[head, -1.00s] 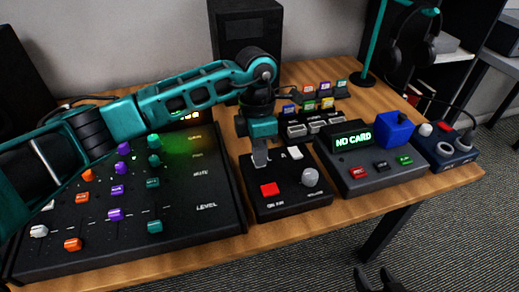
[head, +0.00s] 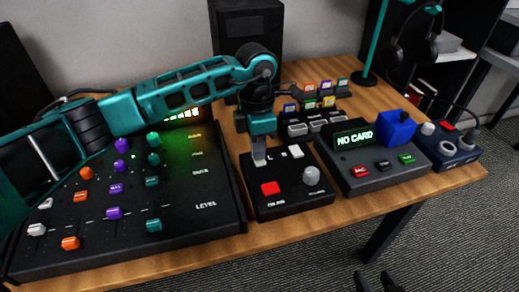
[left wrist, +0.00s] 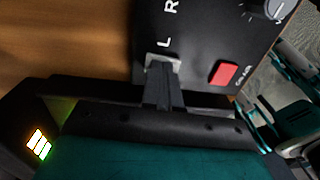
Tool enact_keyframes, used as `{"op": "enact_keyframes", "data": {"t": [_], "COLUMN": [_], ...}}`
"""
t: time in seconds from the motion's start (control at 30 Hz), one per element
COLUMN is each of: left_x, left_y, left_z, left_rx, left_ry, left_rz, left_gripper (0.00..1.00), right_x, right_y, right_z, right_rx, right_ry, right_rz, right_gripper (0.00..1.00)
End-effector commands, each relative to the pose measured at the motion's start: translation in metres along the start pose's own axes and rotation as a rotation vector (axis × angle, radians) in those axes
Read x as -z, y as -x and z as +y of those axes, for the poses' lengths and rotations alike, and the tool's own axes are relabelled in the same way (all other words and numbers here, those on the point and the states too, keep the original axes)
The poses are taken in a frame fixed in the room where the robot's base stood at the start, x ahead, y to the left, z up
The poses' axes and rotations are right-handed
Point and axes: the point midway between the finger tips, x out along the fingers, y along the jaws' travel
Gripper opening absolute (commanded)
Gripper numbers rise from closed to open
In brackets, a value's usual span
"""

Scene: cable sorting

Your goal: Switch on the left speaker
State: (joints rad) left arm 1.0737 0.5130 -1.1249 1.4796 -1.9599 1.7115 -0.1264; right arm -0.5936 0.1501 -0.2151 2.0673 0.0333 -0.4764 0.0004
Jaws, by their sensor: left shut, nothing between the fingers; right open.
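A black control box (head: 290,195) on the desk carries a red button (head: 270,188), a grey knob (head: 311,176) and the letters L and R. A white switch (head: 297,152) stands beside the R. My left gripper (head: 259,158) is shut and empty, pointing down at the L side of the box. In the left wrist view its fingertips (left wrist: 162,70) are at a pale switch piece (left wrist: 160,58) beside the L, mostly hidden by the fingers; I cannot tell its position. A left speaker (head: 20,70) and another speaker (head: 246,35) stand behind. My right gripper (head: 376,283) is open, off the desk.
A mixer (head: 215,222) with coloured knobs and a lit meter (head: 183,115) lies left of the box. A card reader (head: 372,180) showing "NO CARD" and a blue box (head: 453,152) lie right. Coloured cards stand behind. A headphone stand (head: 372,45) is at the back.

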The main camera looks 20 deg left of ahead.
Motion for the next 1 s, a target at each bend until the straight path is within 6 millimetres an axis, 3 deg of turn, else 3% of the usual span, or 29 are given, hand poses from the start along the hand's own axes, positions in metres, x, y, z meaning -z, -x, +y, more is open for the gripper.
{"op": "enact_keyframes", "data": {"t": [0.27, 0.5, 0.8, 1.0], "left_x": [0.0, 0.006, 0.005, 0.006], "left_y": [0.008, 0.053, 0.114, 0.136], "left_z": [0.0, 0.007, 0.011, 0.012], "left_rx": [0.0, -0.003, -0.003, 0.0], "left_ry": [-0.001, 0.005, 0.004, 0.003], "left_rz": [-0.002, -0.002, -0.003, -0.001], "left_gripper": [0.0, 0.0, 0.0, 0.0], "right_x": [0.005, 0.029, 0.014, 0.013], "right_y": [0.003, 0.019, 0.015, 0.018], "right_z": [0.0, 0.001, 0.005, 0.007], "right_rx": [0.0, -0.005, -0.016, -0.019], "right_ry": [0.0, 0.004, 0.006, 0.006], "right_rz": [0.0, 0.01, -0.009, -0.009], "right_gripper": [0.5, 0.5, 0.5, 0.5]}}
